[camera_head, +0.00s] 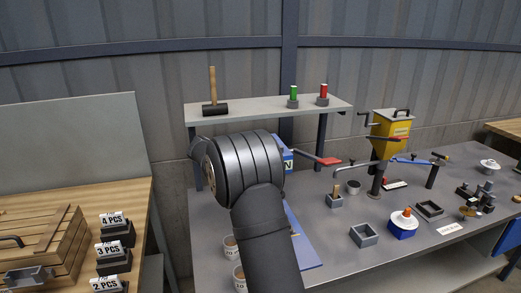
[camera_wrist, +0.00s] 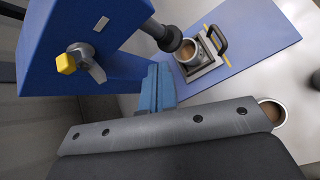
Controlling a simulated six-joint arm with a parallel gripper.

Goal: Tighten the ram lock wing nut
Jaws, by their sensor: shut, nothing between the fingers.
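In the wrist view, the blue press (camera_wrist: 60,25) fills the upper left. A grey wing nut (camera_wrist: 90,62) with a yellow end piece (camera_wrist: 66,64) sits on its side face, one wing pointing down and right. The dark ram (camera_wrist: 163,36) reaches from the press toward a brown-filled cup (camera_wrist: 190,54) in a metal holder with a black handle. My gripper (camera_wrist: 157,78) is shut and empty, its blue fingers right of and below the wing nut, apart from it in the picture. In the head view my arm hides the gripper, wing nut and most of the press (camera_head: 288,160).
A blue base plate (camera_wrist: 255,35) lies under the cup holder. Another brown-filled cup (camera_wrist: 272,112) stands right of my gripper. In the head view, a shelf (camera_head: 250,109) with a mallet (camera_head: 213,95) stands behind my arm, and a yellow machine (camera_head: 391,132) stands to the right.

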